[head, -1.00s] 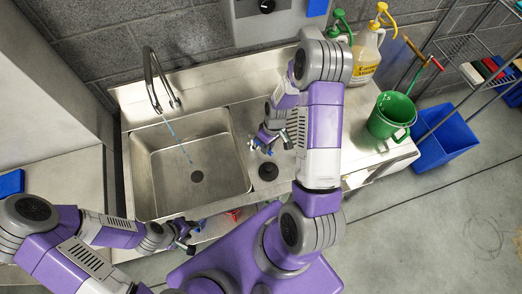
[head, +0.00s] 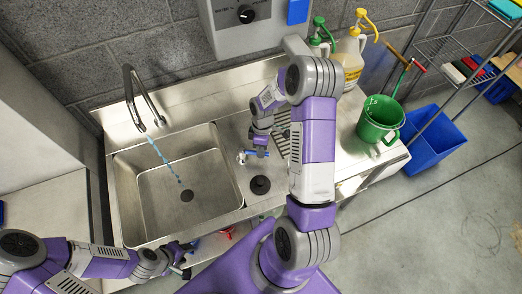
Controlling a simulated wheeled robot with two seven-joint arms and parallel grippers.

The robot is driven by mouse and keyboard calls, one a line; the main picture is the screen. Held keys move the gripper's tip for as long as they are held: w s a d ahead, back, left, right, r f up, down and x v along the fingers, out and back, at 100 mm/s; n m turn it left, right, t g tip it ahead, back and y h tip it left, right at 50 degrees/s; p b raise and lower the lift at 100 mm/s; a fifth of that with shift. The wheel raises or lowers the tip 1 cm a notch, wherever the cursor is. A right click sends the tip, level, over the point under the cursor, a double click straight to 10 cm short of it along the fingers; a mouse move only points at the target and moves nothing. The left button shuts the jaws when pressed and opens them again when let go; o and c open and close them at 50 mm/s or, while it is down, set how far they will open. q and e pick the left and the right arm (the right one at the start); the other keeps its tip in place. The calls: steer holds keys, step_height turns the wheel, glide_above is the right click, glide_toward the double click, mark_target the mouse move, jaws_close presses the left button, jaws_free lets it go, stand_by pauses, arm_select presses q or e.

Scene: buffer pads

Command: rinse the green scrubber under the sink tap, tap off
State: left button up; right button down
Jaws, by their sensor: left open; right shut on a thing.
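The steel sink basin (head: 215,178) is on the left, with its dark drain (head: 187,196). The tap (head: 140,95) stands behind it, and a blue water stream (head: 164,162) runs from it into the basin. My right gripper (head: 256,154) is over the counter right of the basin, outside the stream. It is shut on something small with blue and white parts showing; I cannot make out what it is. I see no green scrubber.
A black round piece (head: 260,185) is on the counter below my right gripper. A green bucket (head: 379,119) and pump jugs (head: 350,55) stand at the right. A control box (head: 240,20) with a knob is on the wall. A blue bin (head: 435,140) stands on the floor.

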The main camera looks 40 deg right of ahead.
stand_by(0.3)
steer(key=c, duration=1.1)
jaws_free()
steer(key=r, duration=0.5)
steer(key=w+d+r, duration=0.1)
steer(key=r, duration=0.1)
steer(key=shift+r, duration=0.25)
